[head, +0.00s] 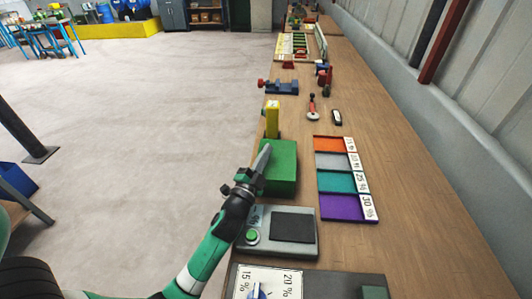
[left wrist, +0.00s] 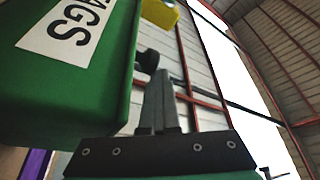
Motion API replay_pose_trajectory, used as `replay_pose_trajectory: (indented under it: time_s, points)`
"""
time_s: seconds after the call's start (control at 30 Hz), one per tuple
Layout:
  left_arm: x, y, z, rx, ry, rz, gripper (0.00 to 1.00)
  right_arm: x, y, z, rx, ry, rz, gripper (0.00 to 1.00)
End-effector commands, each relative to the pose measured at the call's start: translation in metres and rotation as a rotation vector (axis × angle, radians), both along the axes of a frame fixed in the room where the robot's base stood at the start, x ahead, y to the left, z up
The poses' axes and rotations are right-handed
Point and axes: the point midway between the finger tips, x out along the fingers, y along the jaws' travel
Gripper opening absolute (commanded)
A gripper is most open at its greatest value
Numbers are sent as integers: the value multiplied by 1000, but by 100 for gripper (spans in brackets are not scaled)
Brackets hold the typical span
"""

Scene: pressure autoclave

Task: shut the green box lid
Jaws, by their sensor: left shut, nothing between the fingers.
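The green box (head: 283,178) stands on the wooden bench, and its top looks like a flat green surface. I cannot tell how its lid sits. My left gripper (head: 263,158) is shut and empty, with its fingers over the left side of the box in the head view. In the left wrist view the green box (left wrist: 95,75) fills the upper left, with a white label ending in "AGS". My shut fingers (left wrist: 160,78) are beside it, near a dark round knob (left wrist: 148,60). Whether they touch the box or knob is unclear. My right gripper is not in view.
A yellow object (head: 272,118) stands just behind the box. A tray with coloured compartments (head: 346,182) lies to the right. A grey device with a dark plate (head: 292,228) and green button is nearer. The bench's right side is clear.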

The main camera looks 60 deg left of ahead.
Motion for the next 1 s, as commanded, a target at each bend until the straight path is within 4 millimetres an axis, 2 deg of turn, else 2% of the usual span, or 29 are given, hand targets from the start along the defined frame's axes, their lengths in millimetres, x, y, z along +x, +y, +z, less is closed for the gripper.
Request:
replay_pose_trajectory:
  time_s: [0.03,0.1,0.23,0.43,0.5,0.6,0.8,1.0]
  points:
    - [-1,2,-8,-12,15,7,0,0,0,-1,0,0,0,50]
    - [-1,2,-8,-12,15,7,0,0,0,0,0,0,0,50]
    - [0,1,2,-12,15,5,0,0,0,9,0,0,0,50]
    - [3,-4,50,-5,4,-5,0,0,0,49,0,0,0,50]
    - [-6,-21,23,-4,8,-10,0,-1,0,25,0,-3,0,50]
    - [-20,-43,13,-3,5,-10,0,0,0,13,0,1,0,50]
    - [-39,-74,2,0,2,-10,0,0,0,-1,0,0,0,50]
    - [-46,-83,2,0,-1,-7,0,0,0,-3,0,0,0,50]
